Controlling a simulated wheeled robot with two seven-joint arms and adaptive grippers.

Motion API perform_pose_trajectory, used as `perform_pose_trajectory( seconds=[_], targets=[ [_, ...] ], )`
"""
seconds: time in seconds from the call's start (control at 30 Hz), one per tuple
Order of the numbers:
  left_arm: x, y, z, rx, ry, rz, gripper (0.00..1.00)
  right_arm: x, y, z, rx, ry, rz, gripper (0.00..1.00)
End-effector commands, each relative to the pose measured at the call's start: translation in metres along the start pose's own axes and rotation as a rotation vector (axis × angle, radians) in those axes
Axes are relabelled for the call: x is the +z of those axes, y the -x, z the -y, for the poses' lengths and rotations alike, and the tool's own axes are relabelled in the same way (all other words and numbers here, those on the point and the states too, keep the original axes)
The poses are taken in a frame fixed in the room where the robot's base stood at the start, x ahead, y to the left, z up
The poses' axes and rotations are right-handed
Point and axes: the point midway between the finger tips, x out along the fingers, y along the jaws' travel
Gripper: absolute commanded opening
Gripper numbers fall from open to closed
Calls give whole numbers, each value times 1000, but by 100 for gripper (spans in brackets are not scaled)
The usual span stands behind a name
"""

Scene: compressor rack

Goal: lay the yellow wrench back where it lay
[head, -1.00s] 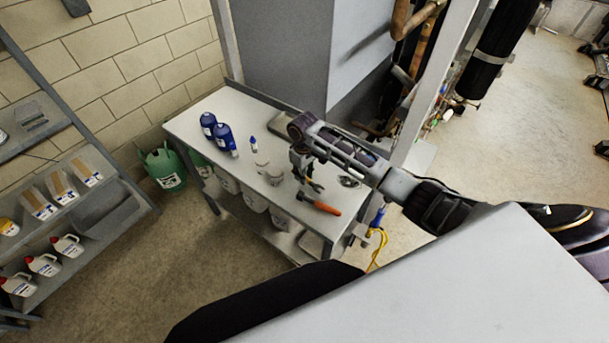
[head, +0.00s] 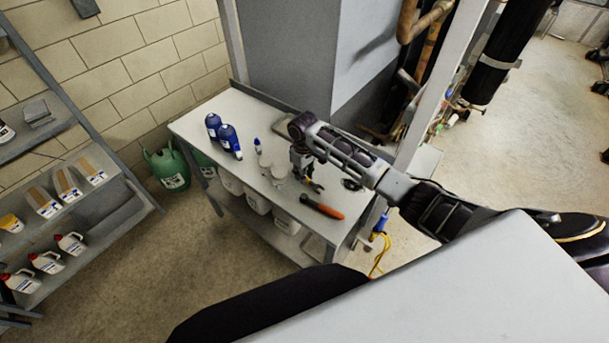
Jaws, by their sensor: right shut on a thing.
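The yellow wrench (head: 315,186) shows as a small yellow-orange piece at the fingers of my right gripper (head: 303,175). My right gripper points down over the right half of the grey workbench (head: 262,222) and is shut on the wrench. Much of the wrench is hidden by the gripper. I cannot tell whether the wrench touches the bench top. My left gripper is not in view.
An orange-handled tool (head: 322,208) lies close in front of the gripper. Clear cups (head: 278,173), a small white bottle with a blue cap (head: 258,147) and blue bottles (head: 229,138) stand to the left. A dark round item (head: 351,184) lies to the right.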

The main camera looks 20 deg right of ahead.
Motion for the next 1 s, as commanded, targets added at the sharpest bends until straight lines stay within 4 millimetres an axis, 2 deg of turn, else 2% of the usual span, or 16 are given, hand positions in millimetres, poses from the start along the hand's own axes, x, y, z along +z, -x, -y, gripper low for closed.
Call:
perform_pose_trajectory(
  seconds=[0.83, 0.87, 1.0],
  targets=[
    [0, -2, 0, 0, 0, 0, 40, -11, 1, 0, 0, 0, -1, 0],
    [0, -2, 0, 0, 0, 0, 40, -11, 1, 0, 0, 0, -1, 21],
    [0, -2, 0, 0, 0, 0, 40, -10, 1, 0, 0, 0, -1, 39]
  ],
)
